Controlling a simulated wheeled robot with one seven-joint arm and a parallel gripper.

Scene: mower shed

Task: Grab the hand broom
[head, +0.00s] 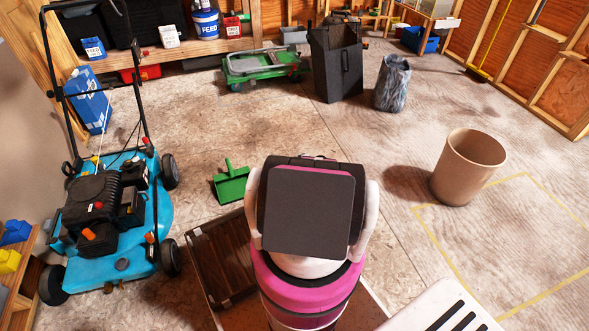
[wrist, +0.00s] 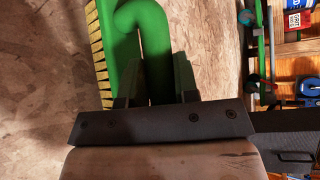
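The green hand broom (wrist: 104,35) with yellow bristles fills the upper left of the wrist view. Its thick curved handle (wrist: 150,20) bends round and runs down between the two fingers of my gripper (wrist: 157,88). The fingers lie close against both sides of the handle, with no clear gap, so my gripper looks shut on it. My arm hides my gripper and the handle's end there. I cannot tell whether the bristles touch the floor.
A blue mower (head: 115,225) stands at left. A dark slatted frame (head: 220,262) lies near my base. A green cart (head: 265,66), a black bin (head: 336,68) and a grey bin (head: 392,84) stand behind. A tan bucket (head: 467,168) is at right. Open floor lies between them.

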